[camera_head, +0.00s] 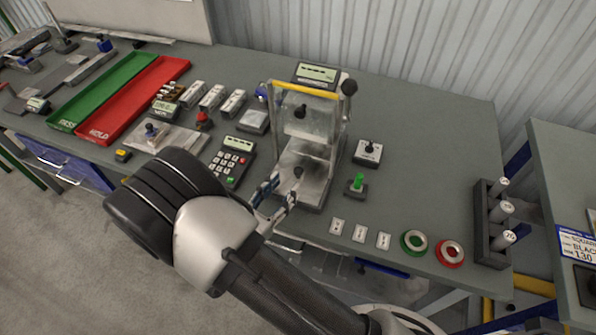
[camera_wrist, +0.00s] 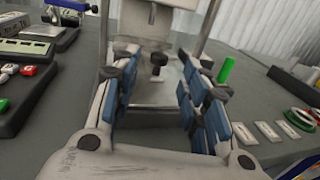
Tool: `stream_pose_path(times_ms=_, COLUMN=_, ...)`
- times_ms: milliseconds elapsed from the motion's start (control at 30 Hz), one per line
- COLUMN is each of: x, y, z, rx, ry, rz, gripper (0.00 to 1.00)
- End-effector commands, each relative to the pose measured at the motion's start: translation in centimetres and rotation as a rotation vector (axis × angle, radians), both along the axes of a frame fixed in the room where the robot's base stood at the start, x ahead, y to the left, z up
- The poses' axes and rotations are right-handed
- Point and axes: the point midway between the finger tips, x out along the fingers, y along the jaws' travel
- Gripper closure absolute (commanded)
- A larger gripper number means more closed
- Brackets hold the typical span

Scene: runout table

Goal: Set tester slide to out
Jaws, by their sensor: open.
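The tester (camera_head: 310,125) is a metal frame with a yellow top bar, a display on top and a black ball-ended lever at its right. Its slide (camera_head: 311,187) is a grey metal plate at the base, reaching out toward the table's front; how far it is drawn out is hard to tell. A small dark knob (camera_head: 298,172) stands on the slide. My gripper (camera_head: 276,190) is open at the slide's front end. In the wrist view, the knob (camera_wrist: 158,60) shows beyond and between the blue-padded fingers (camera_wrist: 158,98), apparently untouched.
A keypad (camera_head: 231,160) stands left of the tester. A green peg on a block (camera_head: 356,185) and a black-knobbed switch box (camera_head: 368,152) stand to its right. Small white tiles (camera_head: 360,233) and green and red rings (camera_head: 449,252) lie along the front edge.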

Motion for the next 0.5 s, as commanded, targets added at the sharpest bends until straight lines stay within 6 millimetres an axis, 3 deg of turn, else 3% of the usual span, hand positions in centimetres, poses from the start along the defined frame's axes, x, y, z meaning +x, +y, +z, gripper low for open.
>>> stream_pose_path(times_ms=200, x=3.8, y=-2.6, z=-0.1, rx=0.001, ry=-0.001, rz=-0.005, gripper=0.59)
stream_pose_path(times_ms=500, x=6.2, y=-4.0, z=0.0, rx=0.0, ry=0.0, rz=-0.002, gripper=0.59)
